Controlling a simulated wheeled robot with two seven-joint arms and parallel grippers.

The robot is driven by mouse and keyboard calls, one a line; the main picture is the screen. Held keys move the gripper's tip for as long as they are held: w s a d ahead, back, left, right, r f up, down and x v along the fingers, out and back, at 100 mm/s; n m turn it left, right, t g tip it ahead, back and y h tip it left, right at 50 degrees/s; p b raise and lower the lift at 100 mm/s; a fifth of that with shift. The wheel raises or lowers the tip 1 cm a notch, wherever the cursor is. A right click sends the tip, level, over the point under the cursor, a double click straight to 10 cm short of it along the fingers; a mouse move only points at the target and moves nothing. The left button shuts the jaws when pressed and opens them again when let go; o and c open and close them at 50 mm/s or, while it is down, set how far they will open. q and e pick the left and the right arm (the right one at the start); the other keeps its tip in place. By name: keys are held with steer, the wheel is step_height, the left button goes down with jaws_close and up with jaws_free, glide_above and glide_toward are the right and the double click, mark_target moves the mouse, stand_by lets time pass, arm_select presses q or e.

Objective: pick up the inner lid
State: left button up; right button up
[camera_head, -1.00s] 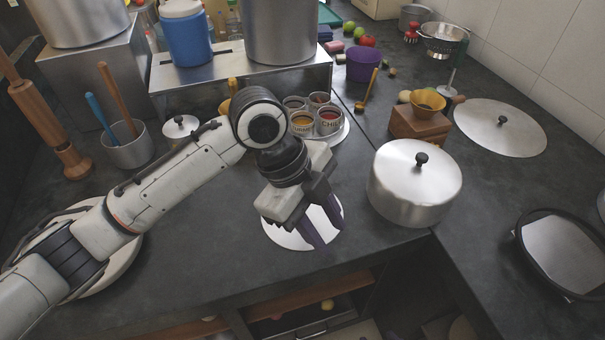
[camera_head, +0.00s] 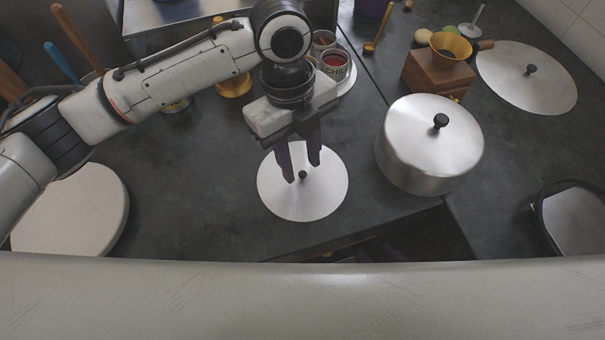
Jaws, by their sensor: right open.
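The inner lid (camera_head: 302,205), a flat round steel disc with a small black knob (camera_head: 303,174), lies on the dark counter in the middle of the view. My left gripper (camera_head: 300,166) points down over it from the far side. Its two dark fingers are apart, with the tips close to the knob and nothing between them that I can make out. I cannot tell how high the tips are above the lid.
A lidded steel pot (camera_head: 425,165) stands right of the inner lid. A larger flat lid (camera_head: 540,90) and a wooden grinder (camera_head: 435,75) are behind it. A tin (camera_head: 335,68) stands behind my gripper. A round pale board (camera_head: 70,215) lies at left.

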arm_select(q)
step_height(320, 180, down, 2)
steer(key=shift+d+f, duration=0.1)
jaws_close()
